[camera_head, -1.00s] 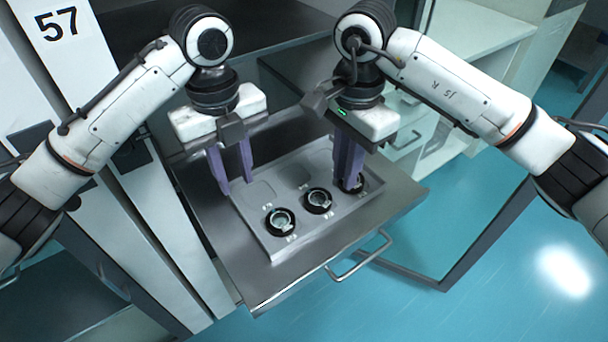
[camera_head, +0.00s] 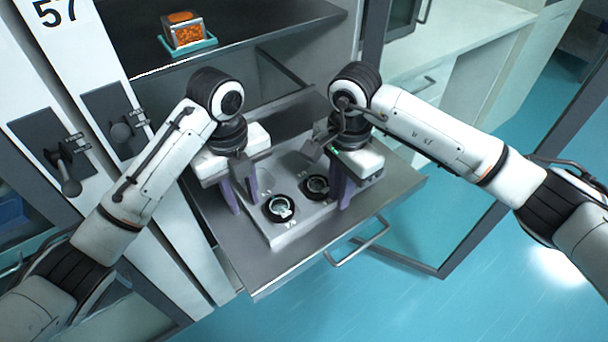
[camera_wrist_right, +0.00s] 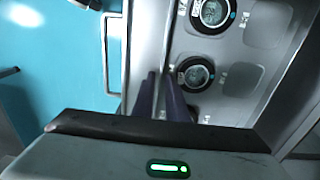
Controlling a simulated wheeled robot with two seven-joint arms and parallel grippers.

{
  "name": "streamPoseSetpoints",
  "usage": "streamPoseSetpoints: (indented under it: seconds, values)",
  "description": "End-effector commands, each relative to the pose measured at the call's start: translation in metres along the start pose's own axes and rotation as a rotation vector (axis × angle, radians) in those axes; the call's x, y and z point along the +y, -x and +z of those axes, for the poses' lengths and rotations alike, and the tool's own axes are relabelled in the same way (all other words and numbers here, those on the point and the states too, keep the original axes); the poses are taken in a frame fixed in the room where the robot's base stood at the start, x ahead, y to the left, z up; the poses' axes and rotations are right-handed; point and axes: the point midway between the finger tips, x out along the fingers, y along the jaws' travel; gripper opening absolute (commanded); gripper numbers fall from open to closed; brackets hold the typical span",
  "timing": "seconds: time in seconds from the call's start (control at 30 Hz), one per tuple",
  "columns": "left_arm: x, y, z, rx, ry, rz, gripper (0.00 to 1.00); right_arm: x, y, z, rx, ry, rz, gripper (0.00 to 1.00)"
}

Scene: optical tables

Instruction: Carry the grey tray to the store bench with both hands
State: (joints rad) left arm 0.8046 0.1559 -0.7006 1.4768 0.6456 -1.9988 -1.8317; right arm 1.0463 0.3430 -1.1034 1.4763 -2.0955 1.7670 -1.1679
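The grey tray (camera_head: 295,228) lies flat on a pulled-out metal drawer. Black ring-shaped parts, such as one near its left end (camera_head: 279,208), sit in it; its right end is hidden behind my right gripper. My left gripper (camera_head: 246,205) has its fingers down at the tray's left edge, with a gap between them. My right gripper (camera_head: 342,203) is at the near edge towards the right. In the right wrist view its fingers (camera_wrist_right: 160,82) stand slightly apart, one each side of the tray's edge (camera_wrist_right: 168,35). Contact cannot be told.
The drawer (camera_head: 240,270) has a bar handle (camera_head: 358,243) at its front. An orange box (camera_head: 184,30) stands in a teal tray on a dark surface behind. Cabinet fronts with black latches (camera_head: 120,130) stand left. Pale benches (camera_head: 455,30) stand back right. The blue floor (camera_head: 400,300) is clear in front.

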Motion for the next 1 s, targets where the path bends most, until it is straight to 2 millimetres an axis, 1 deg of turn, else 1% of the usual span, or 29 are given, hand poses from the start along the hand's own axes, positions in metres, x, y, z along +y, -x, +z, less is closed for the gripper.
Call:
streamPoseSetpoints:
  seconds: [0.1,0.33,0.37,0.4,0.43,0.5,0.83,1.0]
  values:
    - [0.000,-0.003,0.000,0.000,0.001,0.000,0.25,0.000,-0.003,0.000,0.000,0.001,-0.001,0.12]
    - [0.000,-0.003,0.000,0.000,0.001,0.000,0.25,0.000,-0.003,0.000,0.000,0.001,-0.001,0.12]
    - [0.000,-0.003,0.000,0.000,0.001,0.000,0.22,0.000,-0.003,0.000,0.000,0.001,-0.001,0.09]
    - [0.000,-0.003,0.000,0.000,0.001,0.000,0.15,0.000,-0.003,0.000,0.000,0.001,-0.001,0.02]
    - [0.000,-0.003,0.000,0.000,0.001,0.000,0.10,0.000,-0.003,0.000,0.000,0.000,-0.001,0.00]
    - [0.000,-0.003,0.000,0.000,0.001,0.000,0.00,0.000,-0.003,0.000,0.000,0.000,-0.001,0.00]
    - [0.000,-0.001,0.000,-0.001,0.001,0.000,0.00,-0.001,-0.001,0.000,0.000,0.000,-0.002,0.00]
    - [0.000,0.008,0.001,-0.002,0.001,0.000,0.00,-0.001,0.009,0.000,0.000,0.000,-0.002,0.00]
